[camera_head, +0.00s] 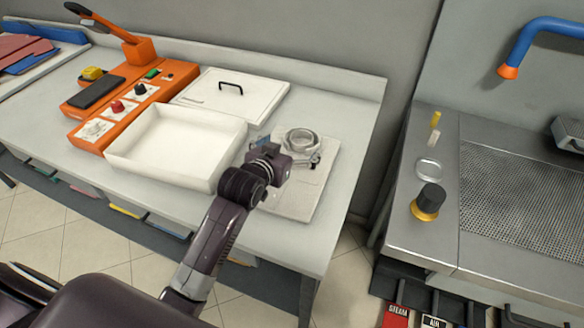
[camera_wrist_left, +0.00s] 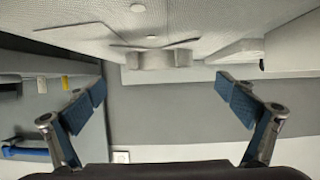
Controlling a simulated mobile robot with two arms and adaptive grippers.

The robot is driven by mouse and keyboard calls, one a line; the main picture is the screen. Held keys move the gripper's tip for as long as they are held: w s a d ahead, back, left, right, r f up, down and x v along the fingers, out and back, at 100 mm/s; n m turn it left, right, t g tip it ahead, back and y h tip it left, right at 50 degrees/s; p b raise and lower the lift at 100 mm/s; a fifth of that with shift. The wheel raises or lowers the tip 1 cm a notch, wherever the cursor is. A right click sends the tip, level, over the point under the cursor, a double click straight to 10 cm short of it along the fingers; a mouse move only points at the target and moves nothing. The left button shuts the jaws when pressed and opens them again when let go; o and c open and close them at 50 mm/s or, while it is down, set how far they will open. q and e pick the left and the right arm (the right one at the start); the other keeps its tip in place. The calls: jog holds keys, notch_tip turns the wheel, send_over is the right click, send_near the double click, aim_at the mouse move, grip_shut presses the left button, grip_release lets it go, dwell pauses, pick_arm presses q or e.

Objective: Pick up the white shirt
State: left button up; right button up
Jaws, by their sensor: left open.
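The folded white shirt (camera_head: 312,192) lies flat on the table, its pale ring-shaped collar (camera_head: 301,138) standing up at the far end. My left gripper (camera_head: 292,156) is open over the shirt, close to the collar, and its wrist hides part of the shirt. In the left wrist view, which looks upside down, the textured shirt (camera_wrist_left: 215,20) with small buttons fills the top. Its collar (camera_wrist_left: 160,58) shows between the two spread, empty fingers of the left gripper (camera_wrist_left: 160,92). I cannot tell whether a finger touches the collar. My right gripper is not in view.
An empty white tray (camera_head: 118,152) stands left of the shirt, with a flat white lid (camera_head: 262,88) behind it. An orange machine (camera_head: 165,88) is farther left. A metal station (camera_head: 450,250) with a perforated top stands right, across a gap. The table's front right strip is bare.

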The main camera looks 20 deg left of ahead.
pick_arm(q)
jog(key=shift+p+x, duration=0.5)
jog(key=shift+x, duration=2.45)
jog(key=shift+c, duration=0.5)
jog(key=shift+r, duration=0.1)
jog(key=c, duration=1.7)
jog(key=shift+c, duration=0.2)
